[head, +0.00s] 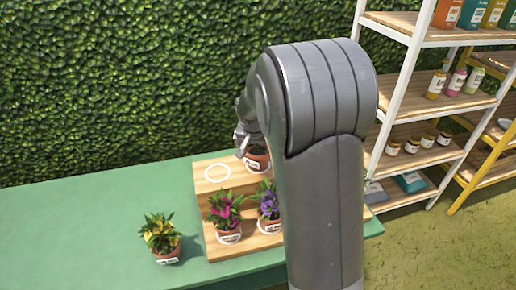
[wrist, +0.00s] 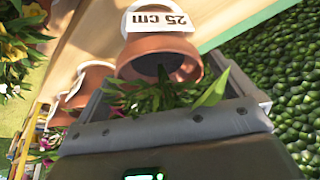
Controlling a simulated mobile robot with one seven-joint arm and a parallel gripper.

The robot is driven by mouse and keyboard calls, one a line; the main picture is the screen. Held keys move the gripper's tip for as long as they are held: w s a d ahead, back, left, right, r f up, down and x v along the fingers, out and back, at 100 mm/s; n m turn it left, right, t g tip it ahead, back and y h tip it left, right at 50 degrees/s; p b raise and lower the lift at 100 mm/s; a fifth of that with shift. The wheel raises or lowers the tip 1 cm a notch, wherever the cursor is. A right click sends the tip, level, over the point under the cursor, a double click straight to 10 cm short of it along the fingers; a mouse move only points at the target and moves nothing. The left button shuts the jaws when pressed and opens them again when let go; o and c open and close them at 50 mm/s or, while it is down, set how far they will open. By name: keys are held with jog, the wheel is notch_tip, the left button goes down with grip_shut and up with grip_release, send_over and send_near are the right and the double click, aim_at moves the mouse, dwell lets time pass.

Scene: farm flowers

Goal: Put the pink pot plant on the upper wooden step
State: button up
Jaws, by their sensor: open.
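A plant with pink-magenta flowers (head: 224,205) stands in a terracotta pot with a white label on the lower wooden step, at its left. The upper wooden step (head: 205,184) has a white ring (head: 217,172) on its bare left part. My gripper (head: 243,140) is over the upper step, right of the ring, beside another terracotta pot (head: 257,163). In the wrist view, my gripper (wrist: 170,108) is open, with green leaves between its fingers. A pot labelled "25 cm" (wrist: 150,47) is just beyond the fingers. My arm and gripper hide most of that plant, so its flower colour is unclear.
A purple-flowered plant (head: 268,201) stands on the lower step beside the pink one. A yellow-flowered plant (head: 160,233) stands on the green table (head: 90,225). A leafy hedge (head: 120,80) is behind; shelves (head: 440,155) stand at right. The table's left part is clear.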

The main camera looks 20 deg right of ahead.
jog(key=v, duration=1.1)
jog(key=s+a+r+n+y, duration=0.1)
jog(key=s+n, duration=0.1)
jog(key=s, duration=1.2)
jog(key=s+a+r+n+t+y, duration=0.1)
jog(key=s+r+n, duration=0.1)
jog(key=s, duration=1.2)
jog(key=shift+s+n+t, duration=0.3)
jog(key=shift+s+n, duration=0.05)
jog(key=shift+n, duration=0.35)
